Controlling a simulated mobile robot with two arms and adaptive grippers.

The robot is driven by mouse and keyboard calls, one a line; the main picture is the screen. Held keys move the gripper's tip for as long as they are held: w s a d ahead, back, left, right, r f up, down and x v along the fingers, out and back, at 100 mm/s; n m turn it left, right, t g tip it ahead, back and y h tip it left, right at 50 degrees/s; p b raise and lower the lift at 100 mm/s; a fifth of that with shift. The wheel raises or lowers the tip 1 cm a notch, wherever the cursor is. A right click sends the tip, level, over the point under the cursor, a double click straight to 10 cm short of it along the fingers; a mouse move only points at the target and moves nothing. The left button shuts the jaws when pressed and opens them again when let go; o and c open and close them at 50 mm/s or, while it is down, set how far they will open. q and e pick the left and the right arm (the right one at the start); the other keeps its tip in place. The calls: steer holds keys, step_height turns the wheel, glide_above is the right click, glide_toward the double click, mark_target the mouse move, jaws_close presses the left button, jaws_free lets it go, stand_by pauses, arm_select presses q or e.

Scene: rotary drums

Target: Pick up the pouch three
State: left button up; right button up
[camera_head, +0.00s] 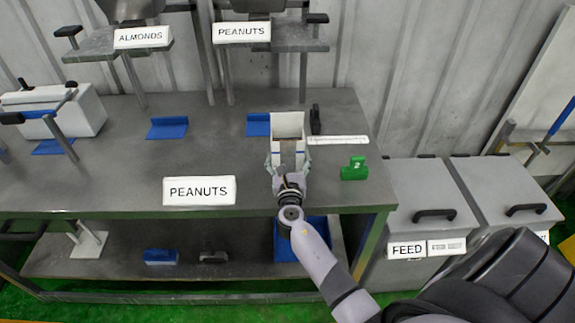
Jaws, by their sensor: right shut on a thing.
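A pale, open-topped pouch (288,124) with a thin blue line stands upright over the grey workbench (210,110), right of its middle. My right gripper (288,160) comes from the front right, with a finger at each side of the pouch's lower part, and is shut on it. The gripper hides part of the pouch's bottom, so I cannot tell whether it touches the bench. No number shows on the pouch. My left gripper is not in view.
A green marker with a 2 (355,169) stands right of the gripper. Blue holders (168,128) and a white strip (338,140) lie on the bench. A PEANUTS sign (199,191) is at its front edge. Grey FEED bins (425,190) stand right.

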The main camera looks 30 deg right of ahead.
steer(key=shift+r, duration=0.1)
steer(key=c, duration=0.6)
steer(key=shift+c, duration=0.2)
